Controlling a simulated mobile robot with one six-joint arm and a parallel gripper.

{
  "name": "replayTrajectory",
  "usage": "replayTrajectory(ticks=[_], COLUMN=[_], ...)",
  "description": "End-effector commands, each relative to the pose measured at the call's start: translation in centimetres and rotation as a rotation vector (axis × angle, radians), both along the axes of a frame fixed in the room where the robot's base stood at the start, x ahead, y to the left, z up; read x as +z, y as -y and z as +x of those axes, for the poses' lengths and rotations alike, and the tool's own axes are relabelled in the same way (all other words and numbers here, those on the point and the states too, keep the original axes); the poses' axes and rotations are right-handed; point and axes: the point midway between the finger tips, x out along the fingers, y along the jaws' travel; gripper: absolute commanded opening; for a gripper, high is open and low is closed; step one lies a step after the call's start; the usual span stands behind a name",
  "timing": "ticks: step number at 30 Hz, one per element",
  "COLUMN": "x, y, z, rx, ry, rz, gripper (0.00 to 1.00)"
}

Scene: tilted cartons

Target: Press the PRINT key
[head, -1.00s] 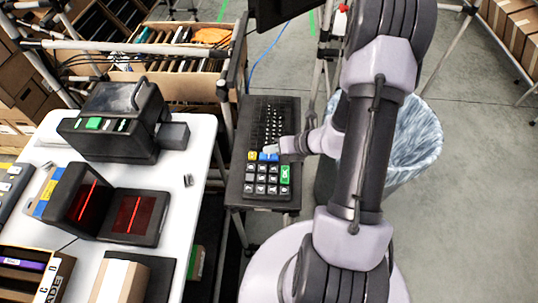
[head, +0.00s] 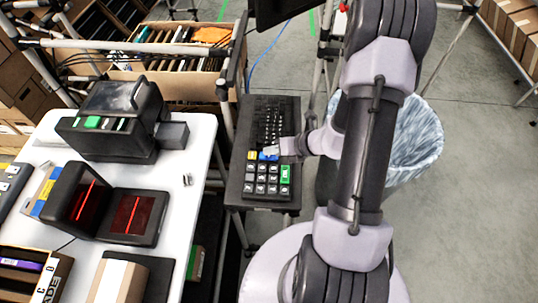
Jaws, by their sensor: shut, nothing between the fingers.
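A dark keypad (head: 248,187) stands on a narrow stand right of the white table. It has rows of grey number keys (head: 261,179), a green key (head: 285,173) at its right edge, and a yellow key (head: 252,155) and a blue key (head: 263,157) in its top row. The lettering is too small for me to tell which key reads PRINT. My gripper (head: 271,151) is shut and empty, with its tip over the top row at the blue key, hiding part of it. I cannot tell whether the tip touches the key.
A black printer-like machine (head: 112,138) with a green button and a scanner with red lines (head: 84,202) stand on the white table (head: 190,205). A bin with a clear liner (head: 415,140) is behind my arm. A carton of files (head: 165,88) is at the back.

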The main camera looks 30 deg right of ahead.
Motion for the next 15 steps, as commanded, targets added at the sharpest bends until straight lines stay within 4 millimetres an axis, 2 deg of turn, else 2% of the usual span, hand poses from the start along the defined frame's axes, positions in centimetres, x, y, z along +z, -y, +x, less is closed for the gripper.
replayTrajectory(ticks=[15], x=[-0.53], y=[0.00], z=[0.00], rx=[0.000], ry=[0.000], rz=[0.000], gripper=[0.00])
